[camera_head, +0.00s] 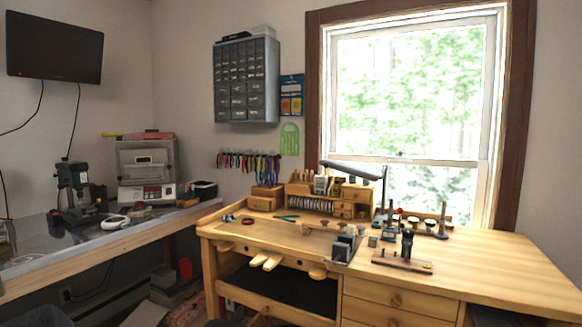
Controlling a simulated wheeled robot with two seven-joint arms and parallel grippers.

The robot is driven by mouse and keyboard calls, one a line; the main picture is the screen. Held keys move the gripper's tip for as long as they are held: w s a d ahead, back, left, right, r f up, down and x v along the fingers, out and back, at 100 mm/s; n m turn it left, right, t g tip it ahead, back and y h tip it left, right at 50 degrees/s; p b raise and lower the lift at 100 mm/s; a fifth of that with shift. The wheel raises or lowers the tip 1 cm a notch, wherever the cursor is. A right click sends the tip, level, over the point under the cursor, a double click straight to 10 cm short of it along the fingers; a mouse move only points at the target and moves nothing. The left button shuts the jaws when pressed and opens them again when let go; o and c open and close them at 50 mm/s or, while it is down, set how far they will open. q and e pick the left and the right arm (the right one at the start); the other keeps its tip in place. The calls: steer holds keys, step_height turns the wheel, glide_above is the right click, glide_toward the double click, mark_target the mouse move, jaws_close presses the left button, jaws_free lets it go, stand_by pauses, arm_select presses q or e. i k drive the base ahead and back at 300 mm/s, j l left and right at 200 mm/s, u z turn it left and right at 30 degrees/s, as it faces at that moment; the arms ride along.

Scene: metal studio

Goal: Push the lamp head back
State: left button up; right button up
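The lamp (384,184) stands at the back of the wooden workbench, in front of the window. Its dark, bar-shaped lamp head (350,169) reaches out to the left from the top of a thin upright post, over the small wooden tool rack. The lamp head is roughly level, with its right end slightly lower. Neither of my grippers shows in the head view, and nothing touches the lamp.
The wooden workbench (500,262) has clear room on its right side. A small tool on a wooden base (402,262) and metal blocks (343,247) stand near its front edge. A wooden tool rack (300,190) sits below the lamp head. A side counter (100,245) runs along the left.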

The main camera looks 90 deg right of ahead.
mark_target(362, 173)
steer(key=i+l+z, duration=0.3)
steer(key=i+z, duration=1.2)
steer(key=i+j+z, duration=0.5)
steer(key=i+l+z, duration=0.15)
steer(key=i+z, duration=0.25)
steer(key=i+l+z, duration=0.1)
steer(key=i+z, duration=0.65)
steer(key=i+j+z, duration=0.2)
steer(key=z, duration=0.2)
steer(key=i+j, duration=0.05)
steer(key=i, duration=0.05)
